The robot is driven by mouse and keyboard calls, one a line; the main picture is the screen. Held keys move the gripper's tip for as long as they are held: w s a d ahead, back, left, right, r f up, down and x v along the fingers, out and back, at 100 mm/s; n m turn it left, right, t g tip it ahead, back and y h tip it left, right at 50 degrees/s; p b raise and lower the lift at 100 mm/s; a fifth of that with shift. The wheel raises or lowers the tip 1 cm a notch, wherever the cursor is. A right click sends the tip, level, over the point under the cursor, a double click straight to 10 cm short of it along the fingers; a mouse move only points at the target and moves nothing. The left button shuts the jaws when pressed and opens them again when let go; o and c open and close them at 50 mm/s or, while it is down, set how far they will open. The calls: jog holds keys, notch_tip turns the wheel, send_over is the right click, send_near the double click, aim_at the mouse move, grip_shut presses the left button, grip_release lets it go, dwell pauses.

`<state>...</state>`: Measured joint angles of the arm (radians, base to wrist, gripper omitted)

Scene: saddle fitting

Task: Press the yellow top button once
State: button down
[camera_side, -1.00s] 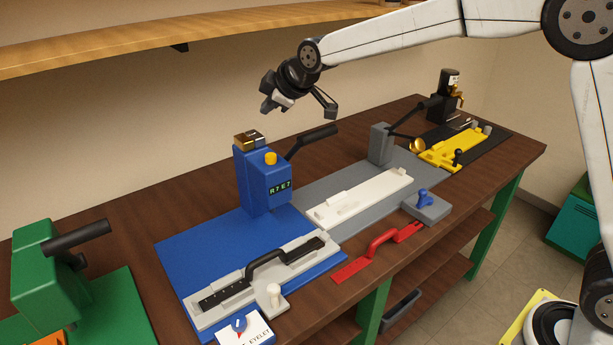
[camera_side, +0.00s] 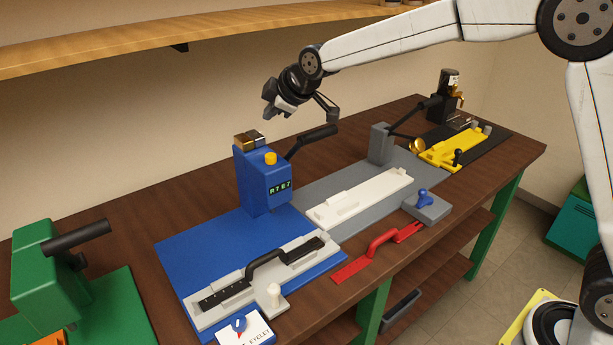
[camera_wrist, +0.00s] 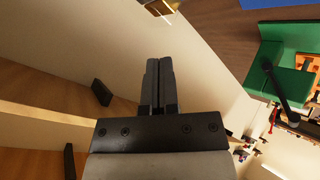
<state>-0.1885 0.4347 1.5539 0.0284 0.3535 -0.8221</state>
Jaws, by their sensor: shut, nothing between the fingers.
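The yellow top button (camera_side: 271,158) sits on top of the blue press (camera_side: 262,185), next to a brass and dark block (camera_side: 249,141). The button stands up from the press and nothing touches it in the side view. My gripper (camera_side: 270,109) is in the air above and behind the press, apart from it. In the wrist view its two dark fingers (camera_wrist: 159,75) lie together, shut and empty. A gold piece (camera_wrist: 161,7) shows at the top edge of the wrist view; I cannot make out the yellow button there.
The press has a black lever (camera_side: 312,140) at its right. A grey fixture with a black-handled bar (camera_side: 262,268) lies in front. A green machine (camera_side: 60,265) stands at left. A wooden shelf (camera_side: 190,36) runs along the wall above. A red handle (camera_side: 378,250) lies at the bench's front.

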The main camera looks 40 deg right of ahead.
aim_at(274, 156)
jog(key=shift+f, duration=3.5)
jog(key=shift+f, duration=1.15)
dwell(0.8)
jog(key=shift+r, duration=1.15)
jog(key=shift+r, duration=0.1)
jog(key=shift+r, duration=2.4)
